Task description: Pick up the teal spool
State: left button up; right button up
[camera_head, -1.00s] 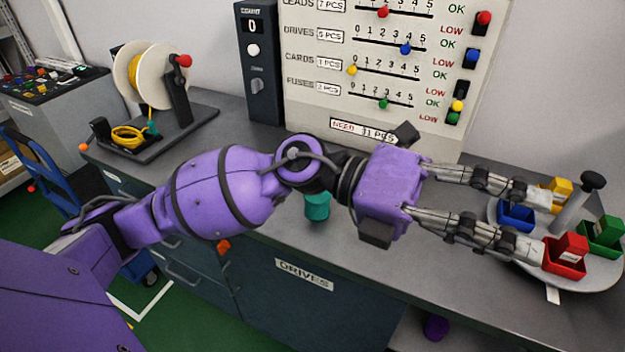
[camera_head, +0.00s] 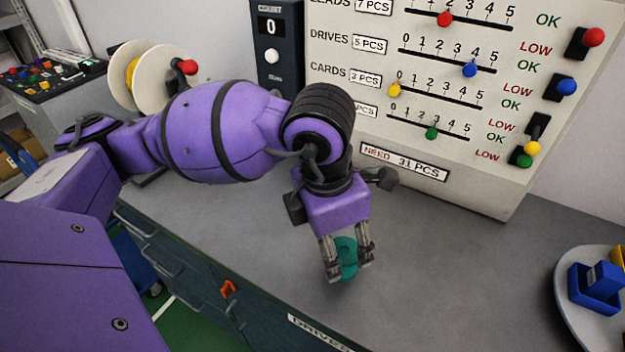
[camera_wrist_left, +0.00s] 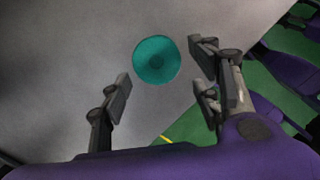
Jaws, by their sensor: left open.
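The teal spool (camera_head: 347,259) stands on the grey bench top near its front edge. In the left wrist view the spool (camera_wrist_left: 157,61) shows as a round teal disc with a darker centre, seen from above. My left gripper (camera_head: 349,275) points down at the spool, with its fingers open on either side of it in the head view. In the left wrist view the open left gripper (camera_wrist_left: 165,85) has the spool between and just beyond its fingertips; I cannot tell whether a finger touches it. My right gripper is not in view.
A white panel with sliders (camera_head: 440,90) and a dark counter box (camera_head: 277,45) stand along the back. A round tray (camera_head: 570,312) with a blue bin (camera_head: 594,289) is at the right. A white reel (camera_head: 150,80) is behind my left arm. The bench between is clear.

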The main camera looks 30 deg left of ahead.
aim_at(342, 248)
pick_arm(q)
jog(key=f, duration=0.1)
jog(key=w+f, duration=0.1)
jog(key=f, duration=0.2)
jog(key=shift+w+d+f, duration=0.3)
jog(key=shift+f, duration=0.1)
jog(key=shift+w+f, duration=0.1)
jog(key=shift+f, duration=0.4)
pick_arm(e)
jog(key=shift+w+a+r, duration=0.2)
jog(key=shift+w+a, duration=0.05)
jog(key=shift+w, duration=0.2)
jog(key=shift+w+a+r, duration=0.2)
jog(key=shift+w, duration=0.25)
pick_arm(q)
jog(key=c, duration=1)
jog(key=shift+c, duration=0.6)
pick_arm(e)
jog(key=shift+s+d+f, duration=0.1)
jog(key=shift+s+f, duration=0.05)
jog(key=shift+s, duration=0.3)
pick_arm(q)
jog(key=shift+r, duration=0.15)
